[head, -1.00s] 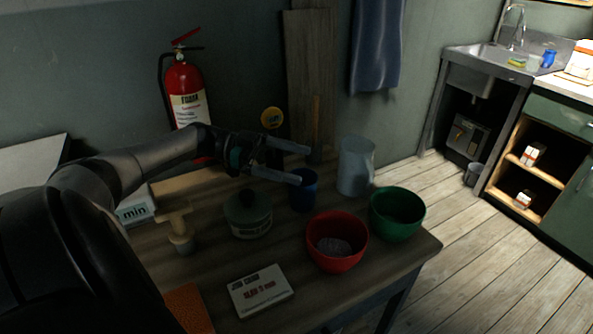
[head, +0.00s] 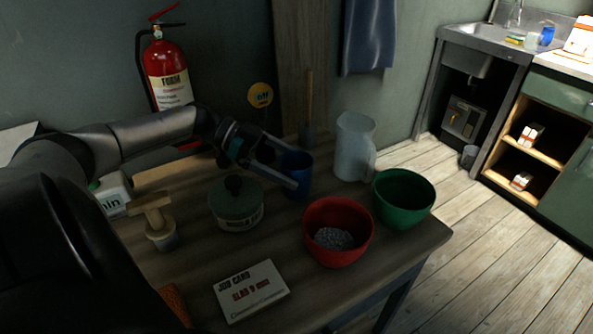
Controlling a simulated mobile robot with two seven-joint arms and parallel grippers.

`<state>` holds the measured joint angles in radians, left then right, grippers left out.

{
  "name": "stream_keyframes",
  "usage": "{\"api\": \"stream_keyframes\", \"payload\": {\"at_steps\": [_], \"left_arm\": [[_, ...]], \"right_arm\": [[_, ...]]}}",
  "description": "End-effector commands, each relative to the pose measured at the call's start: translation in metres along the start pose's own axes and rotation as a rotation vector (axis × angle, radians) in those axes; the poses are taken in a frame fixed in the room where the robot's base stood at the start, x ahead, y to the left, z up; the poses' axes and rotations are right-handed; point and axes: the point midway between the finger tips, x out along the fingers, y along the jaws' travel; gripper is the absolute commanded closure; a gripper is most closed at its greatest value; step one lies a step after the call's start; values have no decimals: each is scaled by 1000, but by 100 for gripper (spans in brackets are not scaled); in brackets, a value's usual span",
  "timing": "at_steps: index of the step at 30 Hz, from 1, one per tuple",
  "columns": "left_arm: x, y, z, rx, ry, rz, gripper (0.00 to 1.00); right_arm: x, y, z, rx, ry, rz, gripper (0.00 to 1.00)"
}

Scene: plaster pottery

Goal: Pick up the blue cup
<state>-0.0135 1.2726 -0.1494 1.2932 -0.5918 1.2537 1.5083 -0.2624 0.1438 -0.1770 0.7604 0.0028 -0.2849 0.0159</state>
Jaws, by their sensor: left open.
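The blue cup (head: 303,174) stands upright on the wooden table, behind the red bowl and to the right of the lidded grey-green jar. My left gripper (head: 291,169) reaches in from the left with its fingers open. The fingertips are at the cup, one finger across its near left side and the other by its rim at the back. The fingers hide part of the cup, and I cannot tell whether they touch it. My right gripper is not in view.
A translucent pitcher (head: 353,147) stands close behind and right of the cup. The red bowl (head: 320,252) with grey contents, green bowl (head: 404,214), jar (head: 232,208), wooden-handled tool (head: 158,225) and job card (head: 250,291) are nearby. Another blue vessel (head: 547,35) is by the sink.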

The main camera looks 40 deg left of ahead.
Motion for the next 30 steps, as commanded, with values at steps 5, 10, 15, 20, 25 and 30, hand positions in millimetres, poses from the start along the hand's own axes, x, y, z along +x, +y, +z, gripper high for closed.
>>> {"api": "stream_keyframes", "payload": {"at_steps": [5, 10, 15, 20, 25, 30], "left_arm": [[8, 1, 1, 0, 1, 2, 0], [26, 3, 4, 1, 3, 3, 0], [43, 3, 4, 2, 4, 1, 0], [53, 4, 4, 2, 2, 1, 0], [54, 4, 4, 1, 0, 1, 0], [54, 4, 4, 1, 0, 1, 7]], "right_arm": [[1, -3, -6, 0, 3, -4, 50], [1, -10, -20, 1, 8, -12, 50], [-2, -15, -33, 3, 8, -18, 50], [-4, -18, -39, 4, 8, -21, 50], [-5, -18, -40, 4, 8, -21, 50], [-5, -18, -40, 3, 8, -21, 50]]}}
